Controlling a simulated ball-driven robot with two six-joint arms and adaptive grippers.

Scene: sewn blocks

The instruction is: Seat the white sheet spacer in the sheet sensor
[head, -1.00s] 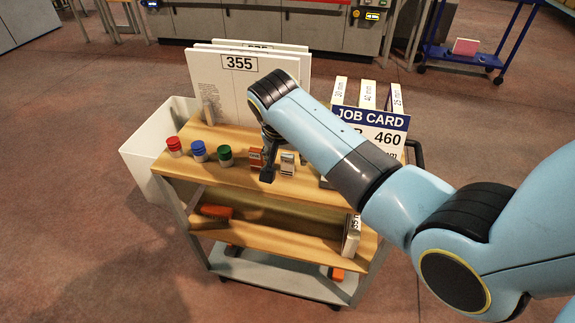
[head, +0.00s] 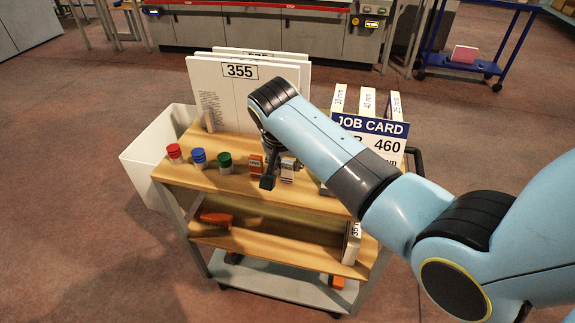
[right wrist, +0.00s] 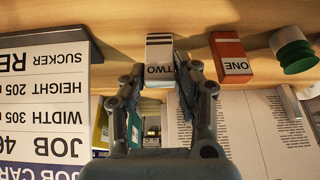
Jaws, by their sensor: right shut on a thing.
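The white spacer (head: 287,170), marked TWO, stands on the wooden top of the cart, beside the orange one. It also shows in the right wrist view (right wrist: 158,50), between the two fingers. My right gripper (head: 269,180) is at the white spacer; in the right wrist view (right wrist: 159,72) its fingers are shut on the spacer's sides. The orange spacer (head: 255,164), marked ONE (right wrist: 231,57), stands apart to the left in the head view. I cannot make out the sheet sensor for certain. My left gripper is not in view.
Red (head: 174,153), blue (head: 198,160) and green (head: 225,162) round pieces stand on the cart top. A board marked 355 (head: 222,95) stands behind. The job card (head: 385,135) is at right. A white bin (head: 145,165) stands left of the cart.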

